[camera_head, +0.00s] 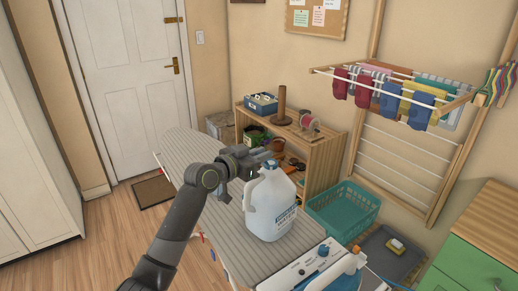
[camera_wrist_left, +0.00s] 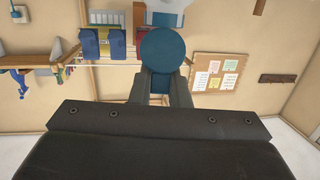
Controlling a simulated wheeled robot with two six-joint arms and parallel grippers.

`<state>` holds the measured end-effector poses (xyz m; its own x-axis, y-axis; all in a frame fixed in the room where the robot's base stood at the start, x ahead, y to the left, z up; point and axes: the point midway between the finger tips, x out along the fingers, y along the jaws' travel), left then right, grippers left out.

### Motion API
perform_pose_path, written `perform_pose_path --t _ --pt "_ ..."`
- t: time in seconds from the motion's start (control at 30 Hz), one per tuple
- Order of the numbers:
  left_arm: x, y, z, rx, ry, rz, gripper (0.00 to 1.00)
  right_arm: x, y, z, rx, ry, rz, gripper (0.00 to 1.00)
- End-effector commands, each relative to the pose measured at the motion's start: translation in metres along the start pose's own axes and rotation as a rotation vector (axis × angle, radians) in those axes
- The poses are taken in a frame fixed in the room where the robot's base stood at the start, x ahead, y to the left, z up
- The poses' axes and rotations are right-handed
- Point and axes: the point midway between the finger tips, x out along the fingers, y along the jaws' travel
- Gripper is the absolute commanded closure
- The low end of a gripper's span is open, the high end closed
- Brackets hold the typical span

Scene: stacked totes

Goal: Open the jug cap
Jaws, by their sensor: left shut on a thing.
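The white jug (camera_head: 268,212), with a handle and a blue-and-white label, stands upright on the striped ironing board (camera_head: 192,150). My left gripper (camera_head: 262,160) is at the jug's top, coming in from the left. In the left wrist view, its two dark fingers (camera_wrist_left: 163,88) are shut at the round blue jug cap (camera_wrist_left: 165,50). A pale part of the jug (camera_wrist_left: 166,12) shows beyond the cap at the picture's top edge. In the head view the gripper mostly hides the cap, and I cannot tell whether it is lifted. My right gripper is not in view.
A white appliance with a blue knob (camera_head: 323,250) is at the board's near end. A wooden shelf (camera_head: 325,160) with several items stands behind the jug. A teal basket (camera_head: 345,207) is on the floor to the right. A drying rack (camera_head: 395,85) hangs on the wall.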

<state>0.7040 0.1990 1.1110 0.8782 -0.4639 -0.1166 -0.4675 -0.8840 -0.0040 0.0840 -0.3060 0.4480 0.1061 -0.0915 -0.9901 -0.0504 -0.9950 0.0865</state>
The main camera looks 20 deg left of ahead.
Motion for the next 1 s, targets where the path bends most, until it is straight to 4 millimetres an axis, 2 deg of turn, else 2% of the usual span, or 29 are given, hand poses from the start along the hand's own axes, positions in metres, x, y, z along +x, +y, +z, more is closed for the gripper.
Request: perform_pose_path --t 0.03,0.2,0.63,0.67,0.8,0.83,1.0 --pt "0.001 0.0 0.002 -0.01 -0.044 0.002 1.0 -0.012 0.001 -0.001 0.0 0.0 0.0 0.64" --pt "0.003 0.0 0.004 -0.01 -0.112 0.002 1.0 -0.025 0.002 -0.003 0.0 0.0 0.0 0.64" --pt "0.004 0.0 0.008 -0.009 -0.14 0.002 1.0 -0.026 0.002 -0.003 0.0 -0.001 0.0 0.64" --pt "0.004 0.0 0.008 -0.009 -0.14 0.002 0.83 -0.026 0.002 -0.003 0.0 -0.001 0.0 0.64" --pt "0.004 0.0 0.007 -0.008 -0.139 0.002 0.65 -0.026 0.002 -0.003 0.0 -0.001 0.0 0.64" --pt "0.004 0.0 0.006 -0.008 -0.138 0.002 0.62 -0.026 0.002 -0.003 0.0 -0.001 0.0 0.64" --pt "0.005 0.0 0.003 -0.005 -0.131 0.002 0.62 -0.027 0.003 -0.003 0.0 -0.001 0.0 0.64"
